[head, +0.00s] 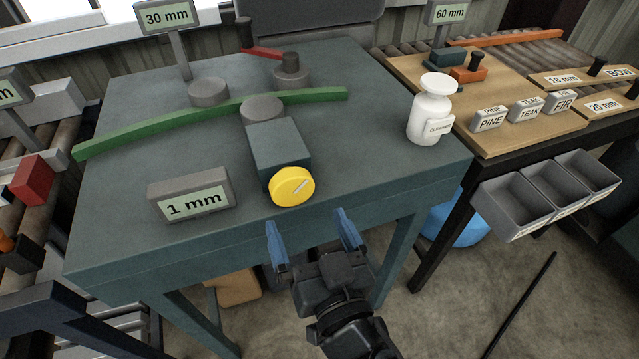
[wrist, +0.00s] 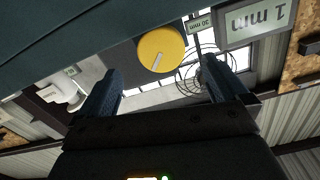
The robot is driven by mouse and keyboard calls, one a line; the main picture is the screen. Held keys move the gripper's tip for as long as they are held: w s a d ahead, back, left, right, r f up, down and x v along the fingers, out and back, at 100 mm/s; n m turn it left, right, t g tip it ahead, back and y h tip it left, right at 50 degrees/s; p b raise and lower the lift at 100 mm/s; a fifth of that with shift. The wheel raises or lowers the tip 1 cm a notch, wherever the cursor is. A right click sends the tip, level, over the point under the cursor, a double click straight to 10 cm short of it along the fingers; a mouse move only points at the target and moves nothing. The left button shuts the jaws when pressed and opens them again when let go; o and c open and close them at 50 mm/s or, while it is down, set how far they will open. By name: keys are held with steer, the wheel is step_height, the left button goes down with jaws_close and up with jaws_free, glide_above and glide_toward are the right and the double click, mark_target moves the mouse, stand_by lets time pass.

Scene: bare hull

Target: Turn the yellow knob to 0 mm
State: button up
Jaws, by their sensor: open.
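The yellow knob (head: 292,186) is on the front face of a dark teal block (head: 278,150) near the table's front edge. It has a light pointer mark, slanting toward the upper right in the head view. A display block (head: 191,195) to its left reads 1 mm. In the wrist view the knob (wrist: 160,49) lies ahead, centred between the fingers, and the display (wrist: 258,20) appears upside down. My gripper (head: 314,224) is open and empty, below and in front of the knob, apart from it. The fingertips also show in the wrist view (wrist: 165,78).
A green curved strip (head: 210,119) lies against grey rollers behind the block. A white bottle (head: 430,110) stands at the table's right. A bench with labelled blocks and grey bins (head: 515,208) is further right. A 30 mm sign (head: 166,15) stands behind.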

mark_target(294, 194)
steer(key=p+x, duration=0.1)
steer(key=x, duration=0.4)
steer(key=shift+r, duration=0.15)
steer(key=shift+p+x, duration=0.3)
steer(key=shift+x, duration=0.5)
steer(key=c, duration=1)
steer(key=shift+c, duration=0.2)
steer(key=shift+n+b, duration=0.35)
steer(key=shift+n, duration=2.55)
